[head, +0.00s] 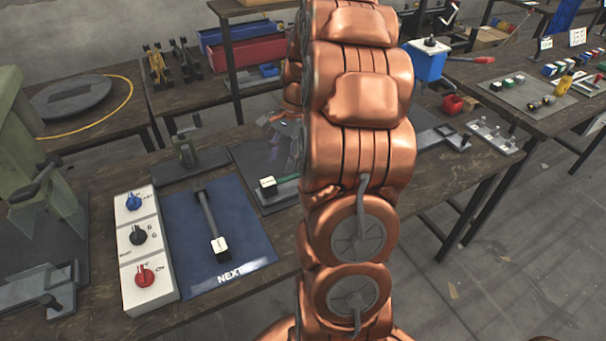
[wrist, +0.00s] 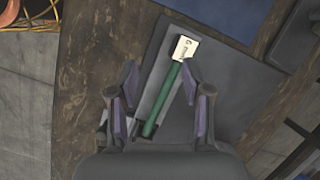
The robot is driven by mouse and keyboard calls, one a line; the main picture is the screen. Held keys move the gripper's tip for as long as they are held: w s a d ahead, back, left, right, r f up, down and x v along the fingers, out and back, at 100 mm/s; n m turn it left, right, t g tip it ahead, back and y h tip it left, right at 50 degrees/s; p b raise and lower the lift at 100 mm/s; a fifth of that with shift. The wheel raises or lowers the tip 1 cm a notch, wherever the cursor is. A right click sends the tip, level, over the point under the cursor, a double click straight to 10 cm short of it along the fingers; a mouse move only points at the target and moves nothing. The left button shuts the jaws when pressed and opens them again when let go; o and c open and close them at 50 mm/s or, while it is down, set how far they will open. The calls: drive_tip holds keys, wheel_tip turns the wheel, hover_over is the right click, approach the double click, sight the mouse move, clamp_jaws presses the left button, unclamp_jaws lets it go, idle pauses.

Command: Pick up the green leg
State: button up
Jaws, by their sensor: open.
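The green leg shows in the wrist view (wrist: 163,99) as a green rod with a white labelled block at its upper end, lying on a dark grey plate. In the head view its white block and part of the rod (head: 286,180) show left of my arm, with the rest hidden behind it. My gripper (wrist: 159,72) is open in the wrist view, with its purple-padded fingers on either side of the rod. Nothing is held, and I cannot tell the height between fingers and rod. In the head view my gripper (head: 281,140) is partly hidden by my arm.
A blue mat (head: 180,240) marked NEXT holds a dark leg (head: 209,220) with a white block. A white control box (head: 146,255) with blue, black and red knobs stands left of it. A green press (head: 38,160) stands at far left. My copper arm blocks the middle.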

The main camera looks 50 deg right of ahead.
drive_tip(key=d+f+m, duration=0.1)
drive_tip(key=d, duration=0.3)
drive_tip(key=d+f+m, duration=0.2)
drive_tip(key=d, duration=0.1)
drive_tip(key=d+f+m+t, duration=0.1)
drive_tip(key=d, duration=0.3)
drive_tip(key=shift+s+d+f+m, duration=0.15)
drive_tip(key=shift+d+f+m, duration=0.15)
drive_tip(key=shift+m, duration=0.1)
drive_tip(key=shift+p+x, duration=1.05)
drive_tip(key=shift+x, duration=2.8)
clamp_jaws()
